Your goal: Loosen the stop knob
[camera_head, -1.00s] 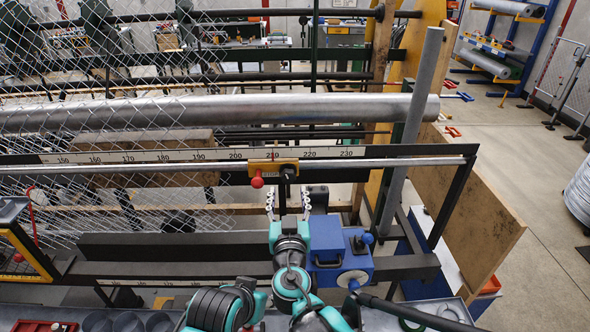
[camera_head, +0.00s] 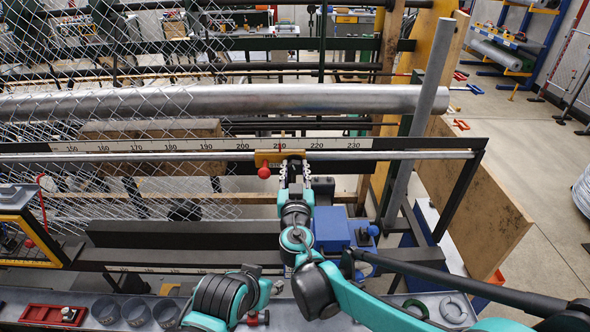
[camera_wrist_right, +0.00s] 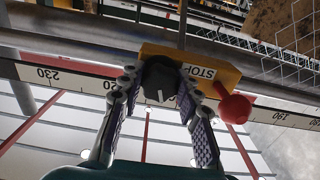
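The yellow-orange stop block (camera_head: 268,159) sits on the scale rail, near the 210 mark. It also shows in the right wrist view (camera_wrist_right: 205,68), with the word STOP on it. A black stop knob (camera_wrist_right: 160,80) with a pale line across it projects from the block. A red ball handle (camera_wrist_right: 235,109) is beside it. My right gripper (camera_head: 294,172) is at the block from below. In the right wrist view my right gripper (camera_wrist_right: 159,88) has one fingertip on each side of the knob, closed in on it.
The long scale rail (camera_head: 215,145) and a silver rod run across behind my right gripper. A large metal roller (camera_head: 300,98) lies above it, with chain-link mesh at left. A blue box (camera_head: 331,228) stands just right of my right wrist.

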